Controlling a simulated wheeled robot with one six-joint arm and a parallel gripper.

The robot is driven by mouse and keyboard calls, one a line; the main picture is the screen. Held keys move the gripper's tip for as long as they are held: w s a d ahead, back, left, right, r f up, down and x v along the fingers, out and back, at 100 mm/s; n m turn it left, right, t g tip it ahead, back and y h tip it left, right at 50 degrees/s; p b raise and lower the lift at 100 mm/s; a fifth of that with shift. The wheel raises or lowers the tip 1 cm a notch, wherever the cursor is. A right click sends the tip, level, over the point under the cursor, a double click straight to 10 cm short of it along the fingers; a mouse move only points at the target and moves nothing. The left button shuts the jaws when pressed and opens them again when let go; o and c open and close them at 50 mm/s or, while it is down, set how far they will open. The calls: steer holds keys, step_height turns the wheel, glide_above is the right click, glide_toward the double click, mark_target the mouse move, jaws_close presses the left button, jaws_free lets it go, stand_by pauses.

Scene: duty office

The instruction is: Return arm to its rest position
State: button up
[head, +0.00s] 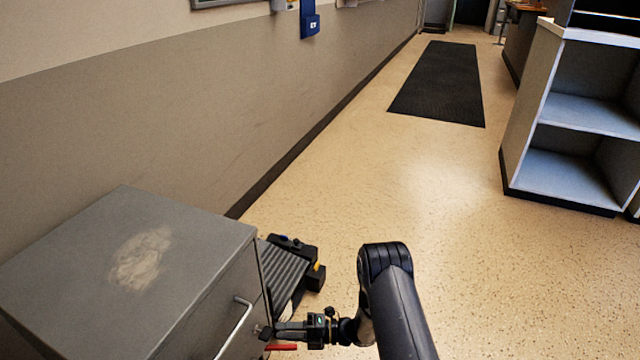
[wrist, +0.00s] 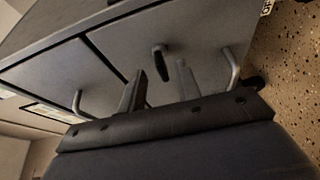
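My arm (head: 395,305) reaches from the bottom of the head view toward the front of a grey cabinet (head: 195,235). My gripper (head: 272,335) is low beside the cabinet's front, close to its metal bar handle (head: 234,327). In the wrist view my gripper (wrist: 160,70) has its two fingers apart, with nothing held between them. A small dark knob or latch (wrist: 160,60) on the cabinet front shows beyond the fingertips; I cannot tell whether they touch it. A red piece (head: 281,347) lies just below the gripper in the head view; what it is is unclear.
A dark ribbed object with yellow parts (head: 290,265) stands on the floor beside the cabinet, close to my gripper. The wall (head: 230,110) runs along the left. A grey open shelf (head: 575,120) stands at right. A black mat (head: 440,85) lies on the open floor ahead.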

mark_target(265, 331)
steer(key=a+b, duration=0.1)
steer(key=a, duration=0.4)
steer(key=shift+a, duration=0.1)
steer(key=shift+r+n, duration=0.2)
steer(key=shift+n, duration=0.3)
steer(key=n, duration=0.1)
steer(key=n+h+p, duration=0.1)
steer(key=shift+r+n+h, duration=0.2)
steer(key=shift+n+h, duration=0.1)
steer(key=shift+n, duration=0.1)
steer(key=n+p, duration=0.1)
steer(key=n+t+h+p, duration=0.1)
steer(key=n, duration=0.1)
steer(key=shift+s+r+t+p, duration=0.15)
steer(key=shift+t+p, duration=0.15)
steer(key=shift+p, duration=0.05)
steer(key=shift+n+h+p, duration=0.4)
steer(key=shift+n+h, duration=0.1)
steer(key=shift+n, duration=0.3)
